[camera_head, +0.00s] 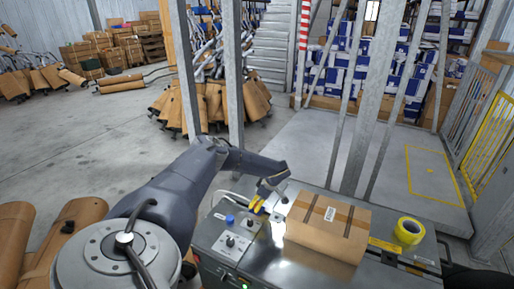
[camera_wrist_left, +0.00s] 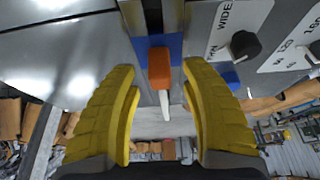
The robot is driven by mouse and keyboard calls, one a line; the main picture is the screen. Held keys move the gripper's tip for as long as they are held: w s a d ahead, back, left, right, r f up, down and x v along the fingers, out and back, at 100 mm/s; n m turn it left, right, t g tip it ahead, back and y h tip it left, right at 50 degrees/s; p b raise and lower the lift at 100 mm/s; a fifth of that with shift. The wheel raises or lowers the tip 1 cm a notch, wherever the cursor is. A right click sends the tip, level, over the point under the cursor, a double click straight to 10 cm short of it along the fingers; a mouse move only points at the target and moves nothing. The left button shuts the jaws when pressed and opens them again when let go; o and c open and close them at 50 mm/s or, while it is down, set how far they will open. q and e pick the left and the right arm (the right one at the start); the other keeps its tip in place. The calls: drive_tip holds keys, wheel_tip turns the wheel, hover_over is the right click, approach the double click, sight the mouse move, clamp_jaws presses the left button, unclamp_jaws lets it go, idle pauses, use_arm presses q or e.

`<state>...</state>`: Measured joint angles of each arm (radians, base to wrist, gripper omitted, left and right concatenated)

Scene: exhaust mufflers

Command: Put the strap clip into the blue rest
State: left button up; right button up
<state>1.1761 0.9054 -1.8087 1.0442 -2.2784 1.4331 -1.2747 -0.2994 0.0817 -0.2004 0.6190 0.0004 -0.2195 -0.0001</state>
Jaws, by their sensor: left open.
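A small orange piece with a pale tapered tip (camera_wrist_left: 159,68), which looks like the strap clip, shows between and just beyond the fingertips. It overlaps a blue block (camera_wrist_left: 142,46), which looks like the blue rest. I cannot tell whether the piece sits in it or only in front of it. Neither is clear in the head view. My right gripper is not in view.
A control panel with black knobs (camera_head: 230,241) is at the bench's left. Metal posts (camera_head: 370,110) rise behind the bench.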

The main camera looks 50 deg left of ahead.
use_arm(q)
drive_tip(key=v, duration=1)
drive_tip(key=shift+d+r, duration=0.15)
drive_tip(key=shift+r, duration=0.25)
